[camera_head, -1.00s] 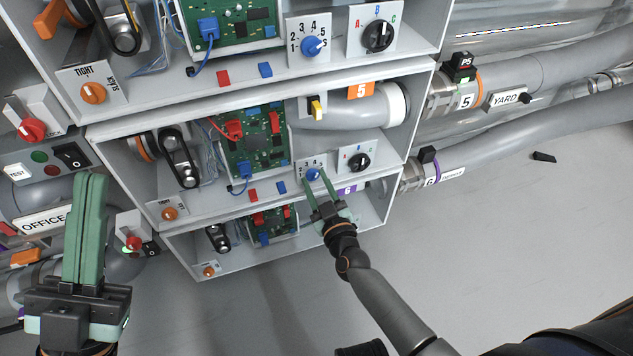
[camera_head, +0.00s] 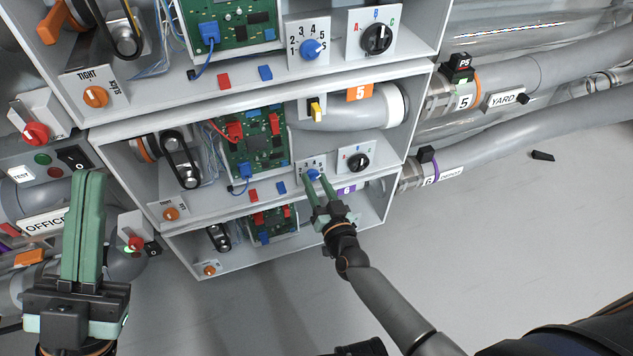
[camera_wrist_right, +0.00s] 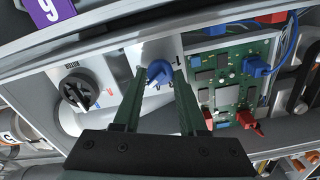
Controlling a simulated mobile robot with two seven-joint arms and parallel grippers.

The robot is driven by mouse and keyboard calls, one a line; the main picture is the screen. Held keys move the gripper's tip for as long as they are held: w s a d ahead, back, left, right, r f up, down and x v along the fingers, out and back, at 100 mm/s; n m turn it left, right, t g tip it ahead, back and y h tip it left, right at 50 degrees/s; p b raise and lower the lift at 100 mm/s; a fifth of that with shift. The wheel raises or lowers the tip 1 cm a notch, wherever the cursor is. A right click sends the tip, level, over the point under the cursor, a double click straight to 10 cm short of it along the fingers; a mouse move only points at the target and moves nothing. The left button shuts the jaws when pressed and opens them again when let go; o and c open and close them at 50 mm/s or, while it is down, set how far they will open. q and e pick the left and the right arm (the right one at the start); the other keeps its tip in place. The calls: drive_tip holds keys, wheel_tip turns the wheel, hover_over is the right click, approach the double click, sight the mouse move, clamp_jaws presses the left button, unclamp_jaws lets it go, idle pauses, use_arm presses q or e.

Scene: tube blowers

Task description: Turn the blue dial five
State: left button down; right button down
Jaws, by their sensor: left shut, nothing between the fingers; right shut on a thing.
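The blue dial (camera_head: 313,174) sits on a white numbered plate in the middle bay, under the orange 5 label (camera_head: 360,92). My right gripper (camera_head: 316,178) reaches up from below, with one finger on each side of this dial. In the right wrist view the blue dial (camera_wrist_right: 159,72) shows between the two green fingertips, and the gripper is shut on it. The fingers hide part of the plate's numbers, and I cannot read the dial's setting. My left gripper (camera_head: 90,180) is shut and empty at the left, with its fingers upright and together, away from the dial.
A black A-B-C knob (camera_head: 359,161) sits just right of the dial. A green circuit board (camera_head: 252,150) is at its left. The upper bay has a similar blue dial (camera_head: 311,50) and black knob (camera_head: 376,38).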

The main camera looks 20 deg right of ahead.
idle(0.4)
drive_tip(key=shift+c, duration=2.3)
unclamp_jaws()
use_arm(q)
drive_tip(key=shift+s, duration=0.1)
use_arm(e)
drive_tip(key=shift+s, duration=0.1)
